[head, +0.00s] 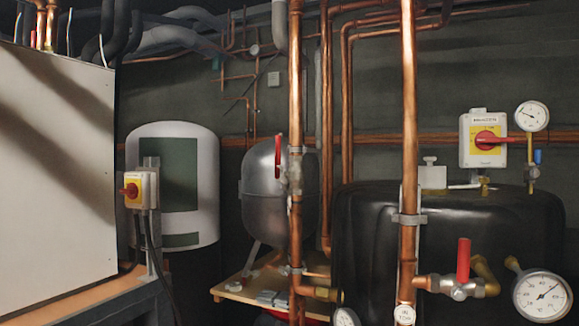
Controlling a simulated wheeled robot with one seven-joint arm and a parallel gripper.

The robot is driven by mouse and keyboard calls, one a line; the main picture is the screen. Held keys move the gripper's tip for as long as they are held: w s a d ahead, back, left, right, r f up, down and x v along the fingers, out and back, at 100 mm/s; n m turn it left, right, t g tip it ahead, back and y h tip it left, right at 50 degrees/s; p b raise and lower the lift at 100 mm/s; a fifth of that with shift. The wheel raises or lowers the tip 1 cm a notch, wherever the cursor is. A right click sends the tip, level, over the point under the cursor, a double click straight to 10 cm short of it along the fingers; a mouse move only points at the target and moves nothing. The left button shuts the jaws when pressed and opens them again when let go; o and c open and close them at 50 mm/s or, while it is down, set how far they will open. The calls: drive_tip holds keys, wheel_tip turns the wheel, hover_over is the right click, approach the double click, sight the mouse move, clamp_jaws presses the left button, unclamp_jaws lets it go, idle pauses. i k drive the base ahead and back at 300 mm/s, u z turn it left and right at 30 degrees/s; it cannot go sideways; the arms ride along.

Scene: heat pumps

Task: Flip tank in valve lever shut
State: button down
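A red valve lever (463,260) stands upright on a valve body (459,292) at the lower right. The short pipe through this valve runs sideways in front of the black tank (375,235), so the lever is across it. A second red lever (278,157) stands upright on a valve (295,175) in a vertical copper pipe, in line with that pipe. A small round tag (404,315) hangs low on the front copper pipe; its writing is too small to read. I cannot tell which lever is the tank in valve. My gripper is not in view.
A vertical copper pipe (409,120) passes in front of the black tank. A gauge (542,296) is close right of the lower lever. Red rotary switches are on boxes at right (483,142) and left (138,190). A white cabinet (55,180) fills the left side.

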sight(277, 138)
drive_tip(key=z, duration=0.6)
drive_tip(key=k, duration=0.65)
drive_tip(key=u, duration=1.05)
drive_tip(key=i, duration=0.85)
drive_tip(key=u, duration=0.65)
drive_tip(key=i, duration=1.95)
drive_tip(key=z, duration=0.7)
